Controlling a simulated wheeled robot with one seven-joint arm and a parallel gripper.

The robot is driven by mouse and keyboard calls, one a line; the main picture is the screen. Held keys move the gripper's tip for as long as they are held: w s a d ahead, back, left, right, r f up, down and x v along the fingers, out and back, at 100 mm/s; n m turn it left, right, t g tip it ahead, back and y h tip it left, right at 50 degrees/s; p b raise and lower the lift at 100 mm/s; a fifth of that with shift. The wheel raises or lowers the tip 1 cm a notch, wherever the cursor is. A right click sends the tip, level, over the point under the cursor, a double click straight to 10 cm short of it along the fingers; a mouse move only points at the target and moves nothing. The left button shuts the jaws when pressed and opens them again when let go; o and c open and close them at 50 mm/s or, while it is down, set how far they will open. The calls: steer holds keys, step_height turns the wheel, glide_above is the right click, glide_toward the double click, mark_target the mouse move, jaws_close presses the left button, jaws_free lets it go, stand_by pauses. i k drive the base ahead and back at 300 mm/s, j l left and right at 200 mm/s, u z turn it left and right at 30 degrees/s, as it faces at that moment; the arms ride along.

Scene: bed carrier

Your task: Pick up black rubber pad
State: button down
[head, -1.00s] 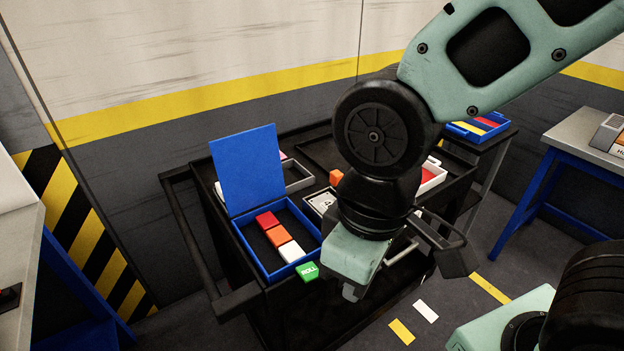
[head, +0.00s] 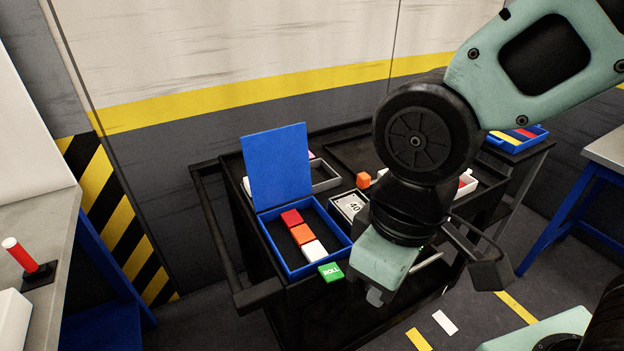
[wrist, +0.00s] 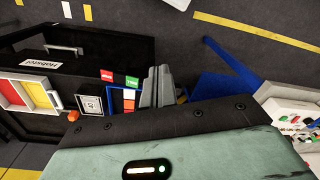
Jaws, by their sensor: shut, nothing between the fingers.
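No black rubber pad can be told for certain in either view. A flat black piece (head: 38,276) lies under a red-and-white cylinder on the grey bench at the far left of the head view; I cannot tell whether it is the pad. My gripper (head: 377,297) points down at the front edge of the black cart, right of a green block marked ROLL. In the wrist view its grey fingers (wrist: 158,86) are together, with nothing visible between them.
The grey bench (head: 52,239) stands left. A blue-legged table (head: 560,214) stands right.

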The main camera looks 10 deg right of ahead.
mark_target(317, 178)
steer(key=i+l, duration=0.15)
steer(key=i, duration=0.3)
steer(key=i+l+u, duration=0.1)
steer(key=i, duration=0.3)
